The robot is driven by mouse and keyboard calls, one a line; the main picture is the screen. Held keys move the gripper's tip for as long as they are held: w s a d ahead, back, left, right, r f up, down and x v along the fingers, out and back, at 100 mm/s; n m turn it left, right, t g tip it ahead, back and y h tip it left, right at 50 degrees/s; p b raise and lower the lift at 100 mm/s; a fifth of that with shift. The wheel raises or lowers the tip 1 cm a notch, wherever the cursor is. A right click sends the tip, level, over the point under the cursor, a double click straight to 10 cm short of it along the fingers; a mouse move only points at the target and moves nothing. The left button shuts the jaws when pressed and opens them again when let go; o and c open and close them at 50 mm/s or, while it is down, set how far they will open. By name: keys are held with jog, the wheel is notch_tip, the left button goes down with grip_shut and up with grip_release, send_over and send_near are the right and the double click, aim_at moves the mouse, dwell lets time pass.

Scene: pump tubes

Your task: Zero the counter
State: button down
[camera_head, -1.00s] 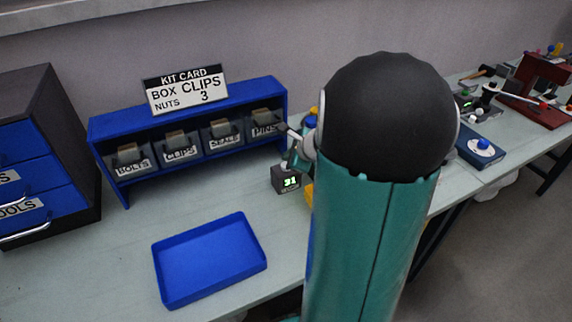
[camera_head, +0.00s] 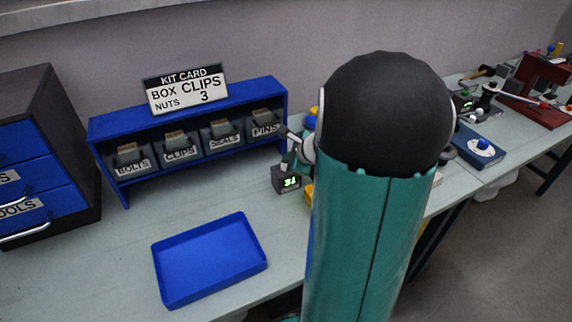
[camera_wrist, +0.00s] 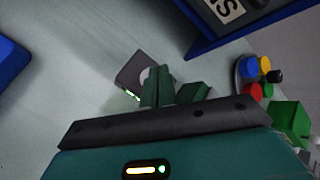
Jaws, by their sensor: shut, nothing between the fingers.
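The counter (camera_head: 288,181) is a small dark box on the bench with a lit green display. In the head view the display looks like 31. Whether the tips touch the button I cannot tell. In the head view my gripper (camera_head: 291,161) is just above the counter, partly hidden by my arm.
A blue rack (camera_head: 184,101) with labelled bins stands behind the counter. An empty blue tray (camera_head: 210,294) lies at front left. In the wrist view, coloured knobs (camera_wrist: 258,68) and a green block (camera_wrist: 290,118) are at right. The bench between tray and rack is clear.

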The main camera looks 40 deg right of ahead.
jog(key=shift+f, duration=0.6)
dwell(0.8)
jog(key=shift+r, duration=1.05)
jog(key=shift+r, duration=2.5)
